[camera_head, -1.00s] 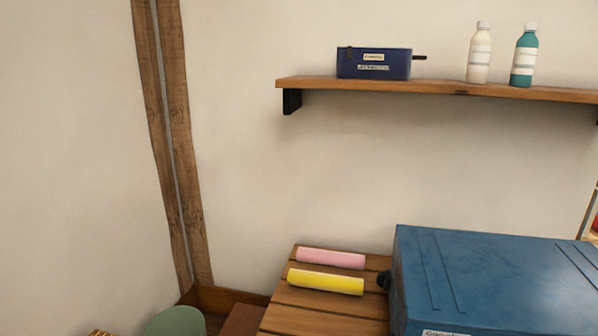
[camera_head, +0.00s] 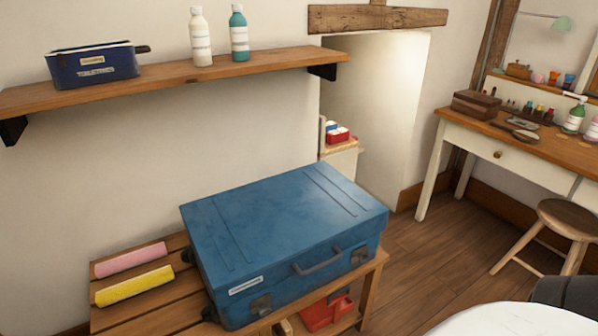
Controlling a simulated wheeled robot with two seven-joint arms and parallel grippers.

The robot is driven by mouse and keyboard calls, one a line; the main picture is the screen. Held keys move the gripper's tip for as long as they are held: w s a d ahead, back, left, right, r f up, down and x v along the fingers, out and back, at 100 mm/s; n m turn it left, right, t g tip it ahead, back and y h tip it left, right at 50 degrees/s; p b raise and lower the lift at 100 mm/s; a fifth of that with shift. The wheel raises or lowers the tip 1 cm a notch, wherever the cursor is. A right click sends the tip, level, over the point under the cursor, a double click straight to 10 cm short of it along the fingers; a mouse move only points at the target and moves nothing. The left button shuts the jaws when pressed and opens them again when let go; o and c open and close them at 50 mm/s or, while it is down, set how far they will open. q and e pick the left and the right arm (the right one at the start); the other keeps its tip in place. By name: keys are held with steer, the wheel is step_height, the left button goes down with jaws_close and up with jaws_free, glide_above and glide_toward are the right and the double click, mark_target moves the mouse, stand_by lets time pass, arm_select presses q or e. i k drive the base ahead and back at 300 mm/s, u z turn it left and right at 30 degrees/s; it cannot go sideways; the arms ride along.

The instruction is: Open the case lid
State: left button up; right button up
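A blue case (camera_head: 285,237) lies flat on a slatted wooden bench, with its lid closed. Its front side, facing the lower right, carries a dark handle (camera_head: 318,262), a white label (camera_head: 246,285) and two dark latches, one near the left corner (camera_head: 260,306) and one near the right (camera_head: 360,255). I cannot tell whether the latches are fastened. Neither of my grippers shows in the head view.
A pink roll (camera_head: 130,259) and a yellow roll (camera_head: 134,286) lie on the bench (camera_head: 155,313) left of the case. A red box (camera_head: 327,311) sits below. A shelf (camera_head: 180,77) hangs above. A desk (camera_head: 520,145) and stool (camera_head: 568,218) stand right, across open floor.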

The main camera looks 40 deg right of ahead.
mark_target(245, 240)
steer(key=z, duration=1.55)
steer(key=i, duration=0.25)
steer(key=z, duration=1.15)
steer(key=i, duration=0.6)
steer(key=u, duration=1.65)
